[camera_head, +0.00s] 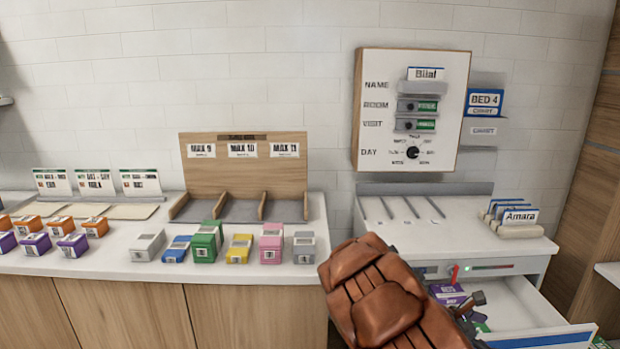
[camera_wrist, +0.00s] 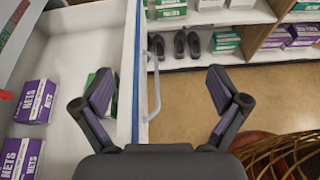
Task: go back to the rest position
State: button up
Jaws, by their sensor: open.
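My gripper (camera_wrist: 160,92) is open and empty in the wrist view, with its two dark fingers spread wide. It is above the front edge of a pulled-out white drawer (camera_wrist: 78,50), and the drawer's pale handle (camera_wrist: 154,80) shows between the fingers. In the head view my brown arm hides much of the drawer, and part of my gripper (camera_head: 470,303) shows over it. Purple boxes marked NETS (camera_wrist: 36,101) lie in the drawer. A green box (camera_wrist: 98,88) is partly hidden by the left finger.
The open drawer sticks out below the right counter (camera_head: 460,238). A card holder (camera_head: 520,230) stands on that counter, below a wall board (camera_head: 413,110). Small boxes line the left counter (camera_head: 110,262). A shelf with shoes (camera_wrist: 187,44) and a wicker basket (camera_wrist: 285,158) are beyond the drawer.

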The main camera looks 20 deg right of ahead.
jog(key=s+a+f+m+y+b, duration=0.1)
jog(key=s+a+m+y+b, duration=0.45)
jog(key=a, duration=0.75)
jog(key=s+a+m+t+y+b, duration=0.1)
jog(key=s+a+m+y, duration=0.25)
jog(key=s+a, duration=0.75)
jog(key=s+a+f+m+y+b, duration=0.1)
jog(key=s+a+m+y+b, duration=0.3)
jog(key=a, duration=1.1)
notch_tip(320, 180, up, 14)
jog(key=m+t+p, duration=0.1)
jog(key=p, duration=1.3)
jog(key=shift+w+d, duration=0.1)
